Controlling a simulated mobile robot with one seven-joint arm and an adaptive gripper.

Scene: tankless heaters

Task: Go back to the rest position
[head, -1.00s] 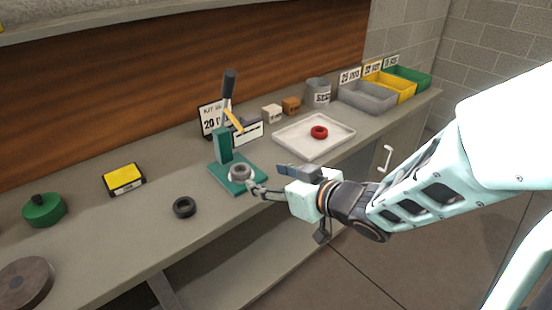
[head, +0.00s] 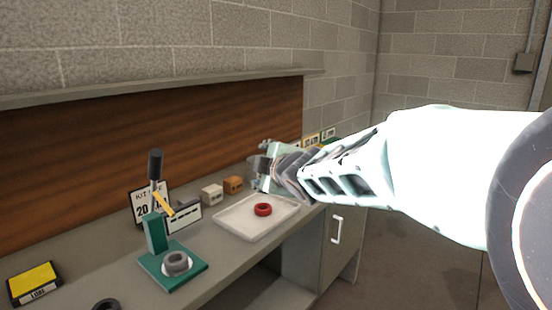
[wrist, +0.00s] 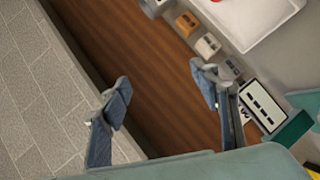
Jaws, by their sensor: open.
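My gripper (head: 265,165) is raised above the back right of the bench in the head view, its far end partly hidden by my own wrist. In the wrist view its two fingers (wrist: 160,95) are spread wide with nothing between them, and the wooden back panel shows behind. The green press (head: 155,235) with its black-knobbed lever stands on the bench to the left of my gripper. A grey ring (head: 177,262) lies on the press base, apart from my gripper.
A white tray (head: 236,232) holds a red ring (head: 263,209). Two small blocks, white (head: 212,194) and orange (head: 233,184), stand behind it. A yellow-topped box (head: 34,283) and a dark ring (head: 106,304) are at the left. A shelf (head: 150,88) runs above the wooden panel (head: 70,170).

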